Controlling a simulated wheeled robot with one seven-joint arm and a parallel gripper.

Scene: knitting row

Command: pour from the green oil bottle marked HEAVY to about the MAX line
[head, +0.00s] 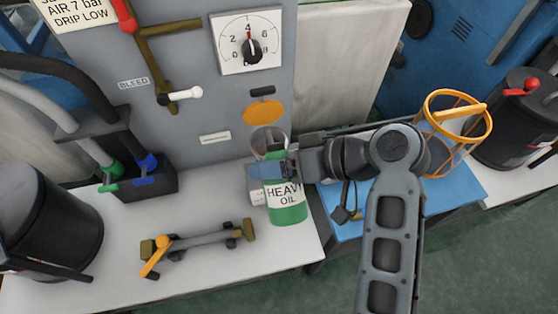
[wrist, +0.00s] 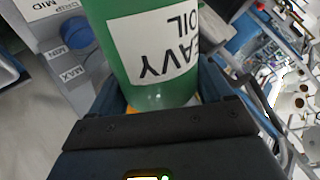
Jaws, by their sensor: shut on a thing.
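The green oil bottle (head: 288,214) has a white label reading HEAVY OIL and looks roughly upright near the right end of the bench. My gripper (head: 283,171) is shut around its side, and the jaws hide part of it. I cannot tell whether its base touches the bench. In the wrist view the green bottle (wrist: 150,70) fills the middle between the jaws, its label upside down. Tags reading MIN (wrist: 55,52) and MAX (wrist: 68,77) show on a grey surface beside it. A clear cup (head: 267,142) is just behind the bottle; its oil level is not readable.
A grey panel carries a dial (head: 247,42) and an orange disc (head: 263,111). A brass-ended tool (head: 200,239) lies on the bench, left of the bottle. Dark canister (head: 42,225) at far left. An orange wire cage (head: 456,125) stands right on a blue surface (head: 455,188).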

